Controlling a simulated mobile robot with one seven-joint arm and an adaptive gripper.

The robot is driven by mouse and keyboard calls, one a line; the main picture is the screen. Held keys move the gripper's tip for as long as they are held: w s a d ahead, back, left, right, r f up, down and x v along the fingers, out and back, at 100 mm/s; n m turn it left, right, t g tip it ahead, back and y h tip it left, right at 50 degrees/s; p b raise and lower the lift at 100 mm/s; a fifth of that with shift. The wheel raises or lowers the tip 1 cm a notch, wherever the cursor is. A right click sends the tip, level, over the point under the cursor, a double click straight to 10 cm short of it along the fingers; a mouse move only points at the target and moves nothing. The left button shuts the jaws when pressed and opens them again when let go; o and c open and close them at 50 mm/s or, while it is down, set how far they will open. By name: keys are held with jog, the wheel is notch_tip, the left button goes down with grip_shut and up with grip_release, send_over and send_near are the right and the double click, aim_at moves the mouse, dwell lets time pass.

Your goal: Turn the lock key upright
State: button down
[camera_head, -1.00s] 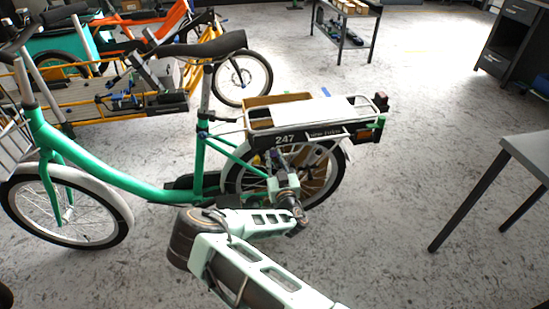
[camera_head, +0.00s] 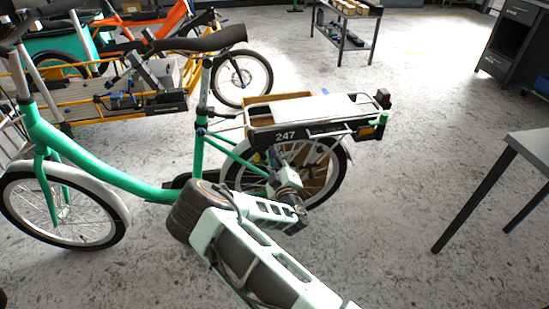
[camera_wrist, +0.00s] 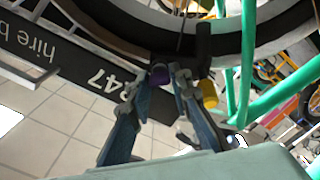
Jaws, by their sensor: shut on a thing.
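The green bike (camera_head: 100,172) stands side-on, with a black panel marked 247 (camera_head: 286,135) beside its rear rack. My gripper (camera_wrist: 172,75) is at the rear wheel, just below that panel; in the head view my own wrist mostly hides it. In the wrist view its two fingers close around a small purple piece (camera_wrist: 160,77), which looks like the lock key. Only part of this piece shows between the fingertips, so I cannot tell its turn angle. A yellow cylinder (camera_wrist: 204,42) sits just beside the fingertips, near the tyre.
The rear wheel (camera_wrist: 235,45) and green frame tubes (camera_wrist: 248,60) are close around my gripper. A grey table (camera_head: 530,150) stands at right. Orange and yellow cargo bikes (camera_head: 130,105) stand behind at left. The floor between is clear.

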jog(key=n+b, duration=0.1)
jog(key=n, duration=0.3)
jog(key=shift+f+n+b, duration=0.15)
jog(key=shift+n+b, duration=0.15)
jog(key=shift+b, duration=0.05)
jog(key=n+b, duration=0.1)
jog(key=n, duration=0.3)
jog(key=shift+n+b, duration=0.3)
jog(key=c, duration=1.8)
grip_release()
jog(key=shift+o, duration=0.2)
jog(key=shift+s, duration=0.1)
jog(key=v, duration=1.2)
